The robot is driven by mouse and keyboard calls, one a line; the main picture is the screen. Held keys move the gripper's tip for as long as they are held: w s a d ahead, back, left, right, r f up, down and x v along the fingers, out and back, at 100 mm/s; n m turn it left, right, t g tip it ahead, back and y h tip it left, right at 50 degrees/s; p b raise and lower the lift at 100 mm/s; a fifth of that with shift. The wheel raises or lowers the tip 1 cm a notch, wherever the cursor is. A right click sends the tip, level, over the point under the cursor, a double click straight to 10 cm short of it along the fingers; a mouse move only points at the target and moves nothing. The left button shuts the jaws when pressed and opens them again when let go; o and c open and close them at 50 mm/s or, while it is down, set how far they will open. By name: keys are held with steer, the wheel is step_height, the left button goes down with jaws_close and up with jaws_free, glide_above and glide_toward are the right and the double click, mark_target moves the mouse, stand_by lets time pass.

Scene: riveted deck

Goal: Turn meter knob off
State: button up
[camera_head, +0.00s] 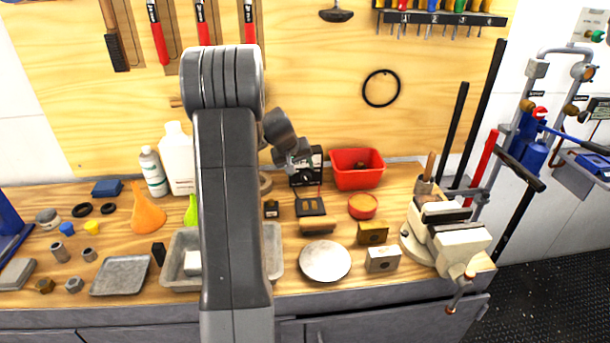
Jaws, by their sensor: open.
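A black box-shaped device (313,158) with a round, pale-marked dial low on its front stands at the back of the workbench, against the plywood panel. It looks like the meter. The dial is its knob (304,177), and its setting is too small to read. My grey arm comes up from the bottom and bends over toward the device. My gripper (297,159) is in front of the device's upper left and covers part of it. Its fingers are small and hard to make out, and nothing shows held. I cannot tell whether it touches the device.
A red bin (357,168) stands right of the device. A flat black item (310,206) and a small black block (271,208) lie in front. A metal tray (273,255) is partly behind my arm. A vise (446,236) is at the right. White bottles stand at the left.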

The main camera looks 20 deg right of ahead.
mark_target(305, 177)
steer(key=x, duration=0.6)
steer(key=shift+w+d+f+p, duration=0.15)
steer(key=shift+f+p, duration=0.1)
steer(key=shift+p, duration=0.1)
steer(key=shift+c, duration=0.2)
steer(key=c, duration=0.9)
steer(key=shift+f+b, duration=0.15)
steer(key=shift+b, duration=0.2)
steer(key=shift+c, duration=0.2)
